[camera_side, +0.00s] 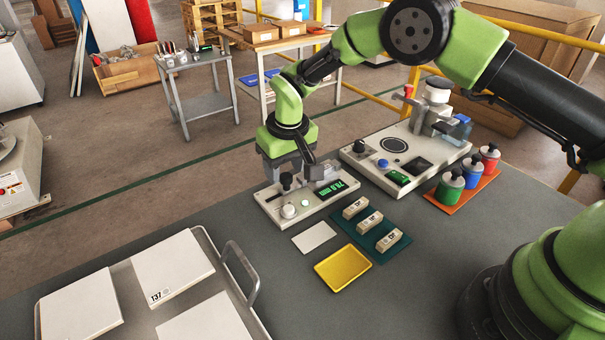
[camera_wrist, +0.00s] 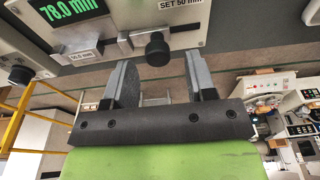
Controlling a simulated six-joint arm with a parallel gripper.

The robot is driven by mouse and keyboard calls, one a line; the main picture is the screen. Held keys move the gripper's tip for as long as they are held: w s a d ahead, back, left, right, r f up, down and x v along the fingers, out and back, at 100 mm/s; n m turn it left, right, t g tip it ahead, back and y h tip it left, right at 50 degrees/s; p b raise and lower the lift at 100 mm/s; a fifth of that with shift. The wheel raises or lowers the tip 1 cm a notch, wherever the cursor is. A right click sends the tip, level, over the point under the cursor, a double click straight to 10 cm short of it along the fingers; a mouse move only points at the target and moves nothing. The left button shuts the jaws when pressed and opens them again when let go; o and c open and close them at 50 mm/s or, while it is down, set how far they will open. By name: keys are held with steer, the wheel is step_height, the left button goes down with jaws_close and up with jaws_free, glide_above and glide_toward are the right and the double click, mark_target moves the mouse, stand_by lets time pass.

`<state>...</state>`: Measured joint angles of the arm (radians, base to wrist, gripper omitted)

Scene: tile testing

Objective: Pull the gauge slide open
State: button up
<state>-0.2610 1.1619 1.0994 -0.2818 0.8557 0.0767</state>
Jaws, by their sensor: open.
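The gauge (camera_side: 268,197) is a white box lying on the grey table. Its green display (camera_wrist: 68,10) reads 78.0 mm in the wrist view. A black round knob (camera_wrist: 157,48) stands on the gauge, beside a grey block marked 50.0 mm (camera_wrist: 84,55). My gripper (camera_wrist: 161,64) is open, its two grey fingers on either side of the knob and apart from it. In the side view my gripper (camera_side: 289,172) is low over the gauge, pointing down, and partly hides the slide.
A larger white instrument (camera_side: 415,146) stands just behind and right. Three bottles sit on an orange mat (camera_side: 463,193). In front are a white tile (camera_side: 314,237), a yellow tray (camera_side: 343,268) and a green mat with labelled blocks (camera_side: 391,241). A handled tray (camera_side: 212,243) holds large tiles.

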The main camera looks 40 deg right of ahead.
mark_target(286, 176)
steer(key=shift+r, duration=2.4)
steer(key=s+d+r+m+t+y, duration=0.1)
steer(key=s+d+r, duration=0.3)
steer(key=r, duration=0.5)
steer(key=s+d+r+m+t, duration=0.1)
steer(key=s+r, duration=0.5)
steer(key=r, duration=0.3)
steer(key=s+d+r+m+t, duration=0.1)
steer(key=s, duration=0.8)
steer(key=s+d+r+m+t+y, duration=0.1)
steer(key=s+d+t, duration=0.1)
steer(key=s, duration=0.7)
steer(key=shift+s+r, duration=0.3)
steer(key=shift+r, duration=0.05)
